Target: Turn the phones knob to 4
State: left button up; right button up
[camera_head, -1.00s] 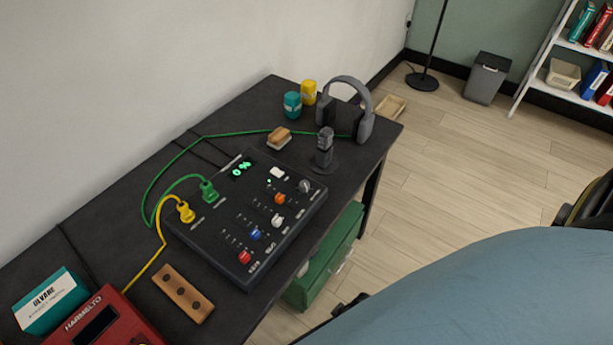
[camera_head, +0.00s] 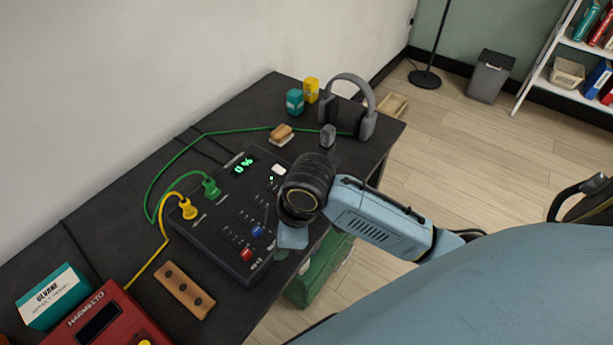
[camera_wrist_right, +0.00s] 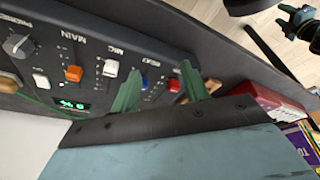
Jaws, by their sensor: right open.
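The black mixer (camera_head: 215,235) lies on the dark desk with its display (camera_head: 243,165) lit green, seemingly at 0%. My right arm reaches over its right side and hides the phones knob in the head view. In the right wrist view the grey phones knob (camera_wrist_right: 17,45) is at the far left edge, beside the PHONES label; its scale is not readable. My right gripper (camera_wrist_right: 158,88) is open and empty, with its green fingers over the blue and red slider end of the mixer, apart from the knob.
Green (camera_head: 211,188) and yellow (camera_head: 188,209) plugs stand in the mixer with trailing cables. A microphone (camera_head: 328,136) and headphones (camera_head: 367,125) are behind my arm. A wooden block (camera_head: 184,290) and red device (camera_head: 98,320) lie at the near left.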

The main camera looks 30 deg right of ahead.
jog(key=w+d+r+n, duration=0.1)
jog(key=w, duration=0.1)
jog(key=w+d+r+n+h, duration=0.1)
jog(key=w+d, duration=0.1)
jog(key=w+d+r+n+g, duration=0.1)
jog(key=w+d, duration=0.1)
jog(key=w, duration=0.1)
jog(key=shift+w+r, duration=0.1)
jog(key=shift+r, duration=0.05)
jog(key=w+d+r+n+g+h, duration=0.1)
jog(key=w+d+r+h, duration=0.1)
jog(key=w+d+r, duration=0.6)
jog(key=f, duration=0.3)
jog(key=s+f+b, duration=0.1)
jog(key=f, duration=0.2)
jog(key=s+d+f, duration=0.1)
jog(key=f, duration=0.2)
jog(key=shift+s, duration=0.2)
notch_tip(320, 180, down, 5)
jog(key=shift+r+b, duration=0.1)
jog(key=shift+b, duration=0.6)
jog(key=shift+f, duration=0.3)
pick_arm(q)
jog(key=a+f, duration=0.2)
jog(key=shift+s+a+f, duration=0.2)
jog(key=shift+a+f, duration=0.05)
jog(key=shift+a, duration=0.05)
jog(key=shift+d, duration=0.1)
pick_arm(e)
jog(key=shift+c, duration=0.3)
